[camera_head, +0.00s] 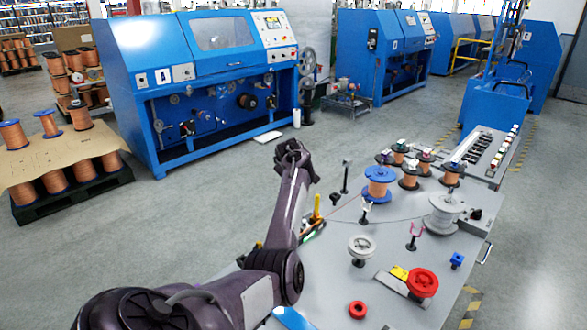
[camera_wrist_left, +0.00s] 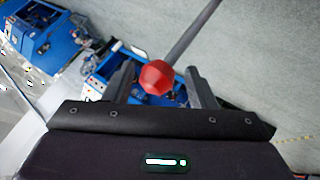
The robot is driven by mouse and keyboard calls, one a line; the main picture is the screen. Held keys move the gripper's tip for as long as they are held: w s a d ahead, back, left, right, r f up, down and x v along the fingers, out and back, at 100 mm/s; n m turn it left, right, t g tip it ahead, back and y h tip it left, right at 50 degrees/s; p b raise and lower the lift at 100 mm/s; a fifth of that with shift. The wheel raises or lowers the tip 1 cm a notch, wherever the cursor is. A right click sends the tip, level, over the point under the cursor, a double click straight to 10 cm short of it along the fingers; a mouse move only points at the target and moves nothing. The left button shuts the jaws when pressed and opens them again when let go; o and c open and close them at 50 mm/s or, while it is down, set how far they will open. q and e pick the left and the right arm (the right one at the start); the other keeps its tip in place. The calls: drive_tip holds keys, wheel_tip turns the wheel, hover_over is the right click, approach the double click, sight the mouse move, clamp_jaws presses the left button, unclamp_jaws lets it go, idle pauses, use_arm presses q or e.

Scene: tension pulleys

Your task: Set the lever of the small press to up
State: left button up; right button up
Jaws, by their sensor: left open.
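A round red knob (camera_wrist_left: 157,77) on a grey rod (camera_wrist_left: 190,32) shows in the left wrist view, likely the press lever. The knob appears between my left gripper's two fingers (camera_wrist_left: 160,72), with gaps on both sides. I cannot tell whether it lies at fingertip depth. In the head view my left gripper (camera_head: 293,153) is raised over the left edge of the grey bench (camera_head: 330,275), fingers pointing away. The knob and the press body cannot be made out there, perhaps hidden behind my arm. My right gripper is out of view.
A dark post (camera_head: 346,176) stands just right of my left gripper. The bench also holds a blue spool (camera_head: 378,184), a white wheel (camera_head: 362,246), a red wheel (camera_head: 422,281) and a grey spool (camera_head: 443,213). A blue machine (camera_head: 200,85) stands behind, across open floor.

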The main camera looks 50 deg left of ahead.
use_arm(q)
drive_tip(key=shift+d+r, duration=0.1)
drive_tip(key=v, duration=0.7)
drive_tip(key=shift+s+b, duration=0.2)
drive_tip(key=shift+b, duration=0.25)
drive_tip(key=shift+d+r, duration=0.1)
drive_tip(key=shift+r, duration=0.05)
